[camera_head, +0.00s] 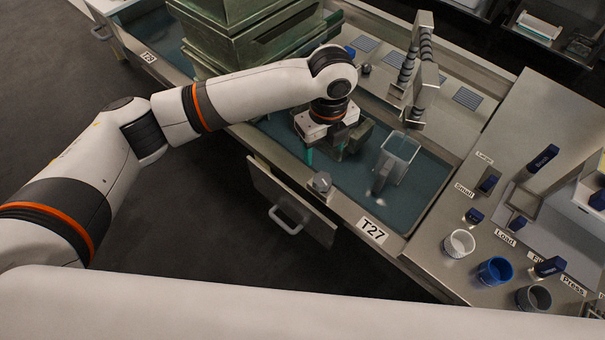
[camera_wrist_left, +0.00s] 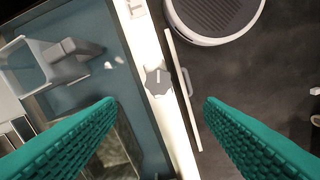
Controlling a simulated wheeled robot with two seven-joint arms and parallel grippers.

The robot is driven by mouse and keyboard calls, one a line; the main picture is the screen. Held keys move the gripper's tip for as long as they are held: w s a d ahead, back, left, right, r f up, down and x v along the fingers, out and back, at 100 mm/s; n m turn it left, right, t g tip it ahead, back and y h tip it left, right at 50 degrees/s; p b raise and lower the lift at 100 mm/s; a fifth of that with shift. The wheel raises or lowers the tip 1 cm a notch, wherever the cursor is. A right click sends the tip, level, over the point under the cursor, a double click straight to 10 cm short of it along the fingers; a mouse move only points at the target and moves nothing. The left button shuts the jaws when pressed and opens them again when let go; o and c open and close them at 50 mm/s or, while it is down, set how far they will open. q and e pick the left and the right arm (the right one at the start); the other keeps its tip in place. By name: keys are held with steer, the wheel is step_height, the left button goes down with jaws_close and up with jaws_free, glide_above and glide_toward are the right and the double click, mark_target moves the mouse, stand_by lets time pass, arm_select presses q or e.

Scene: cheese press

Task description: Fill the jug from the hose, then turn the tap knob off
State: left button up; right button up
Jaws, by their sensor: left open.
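A grey see-through jug (camera_head: 401,149) stands in the blue-floored sink, its handle towards the front. It also shows at the left of the left wrist view (camera_wrist_left: 38,66). The grey tap knob (camera_head: 321,182) sits on the sink's front rim. In the left wrist view the knob (camera_wrist_left: 158,80) lies between and beyond my left fingertips, apart from them. My left gripper (camera_head: 325,154) is open and empty over the sink, behind the knob; its teal fingers are spread wide in the wrist view (camera_wrist_left: 160,103). I cannot clearly make out the hose. My right gripper is out of view.
Stacked green bins (camera_head: 245,45) stand behind my left arm. Grey banded uprights (camera_head: 416,68) rise behind the jug. White (camera_head: 459,243), blue (camera_head: 495,270) and grey (camera_head: 533,298) cups stand on the right counter. A panel with a handle (camera_head: 288,217) hangs at the front.

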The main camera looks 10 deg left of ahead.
mark_target(322, 179)
arm_select(q)
step_height(322, 179, down, 12)
steer(key=shift+d+r+b, duration=0.1)
steer(key=shift+d+b, duration=0.05)
steer(key=shift+b, duration=0.2)
steer(key=c, duration=0.9)
